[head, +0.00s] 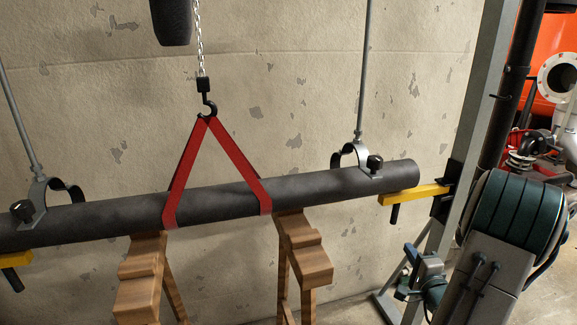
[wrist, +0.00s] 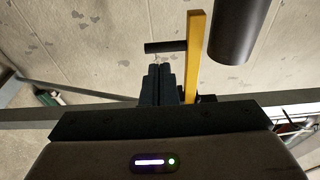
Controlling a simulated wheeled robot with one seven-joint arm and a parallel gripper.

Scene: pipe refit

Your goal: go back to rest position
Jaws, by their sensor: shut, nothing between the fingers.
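My gripper (wrist: 157,82) shows in the wrist view with its dark fingers together and nothing between them. Beyond the fingertips are a yellow bracket arm (wrist: 194,55) and its black handle; I cannot tell how far off they are. The dark pipe's end (wrist: 235,30) is to the right of that bracket. In the head view, part of my arm (head: 488,270) fills the lower right, and I cannot make out the fingers there. The long dark pipe (head: 325,186) lies across the view, tilted slightly, inside a red sling (head: 186,168).
The sling hangs from a black hook (head: 208,103) on a chain. Wooden trestles (head: 303,258) stand below the pipe. Hanger clamps on rods (head: 358,155) sit at the pipe. A yellow bracket (head: 412,194) joins a grey post (head: 468,150) near my arm. Red machinery stands behind at right.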

